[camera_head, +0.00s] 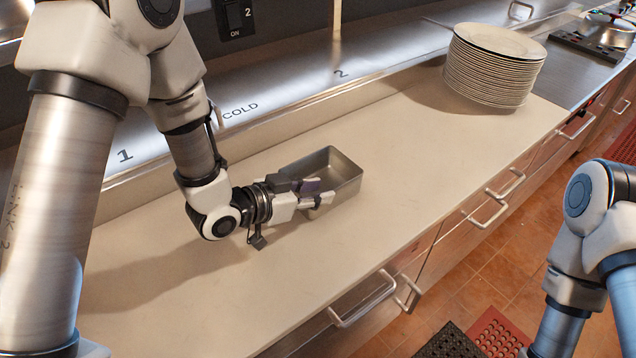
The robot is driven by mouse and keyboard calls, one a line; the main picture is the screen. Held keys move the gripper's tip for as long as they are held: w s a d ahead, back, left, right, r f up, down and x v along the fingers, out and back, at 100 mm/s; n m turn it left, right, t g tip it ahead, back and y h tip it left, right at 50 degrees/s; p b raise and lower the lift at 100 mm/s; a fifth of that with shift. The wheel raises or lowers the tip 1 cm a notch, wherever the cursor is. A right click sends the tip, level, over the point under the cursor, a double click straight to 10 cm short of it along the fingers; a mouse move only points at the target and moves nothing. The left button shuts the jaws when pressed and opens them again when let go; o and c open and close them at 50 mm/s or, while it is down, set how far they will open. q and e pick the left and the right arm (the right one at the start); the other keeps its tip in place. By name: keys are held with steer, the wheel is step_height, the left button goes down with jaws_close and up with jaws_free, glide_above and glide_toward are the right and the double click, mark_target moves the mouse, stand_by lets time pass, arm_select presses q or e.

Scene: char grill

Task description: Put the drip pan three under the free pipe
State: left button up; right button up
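A grey metal rectangular pan (345,165), open at the top, sits on the pale counter near the back ledge; I see no number on it. My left gripper (317,194) reaches in from the left at the pan's near left side. Its fingers overlap the pan and hide part of its walls. I cannot tell whether they are closed on a wall. No pipe can be made out clearly; a pale upright post (337,15) stands at the top edge. My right arm shows at the right edge, with its gripper out of view.
A tall stack of white plates (494,65) stands at the counter's far right. The steel back ledge (290,90) is marked 1, 2 and COLD. Drawer handles (362,300) stick out below the front edge. The counter (410,150) between pan and plates is clear.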

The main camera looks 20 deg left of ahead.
mark_target(335, 190)
arm_select(q)
steer(key=p+x, duration=0.1)
steer(key=x, duration=0.4)
steer(key=shift+s+d+f, duration=0.1)
steer(key=shift+d, duration=0.15)
steer(key=shift+a, duration=0.1)
jaws_close()
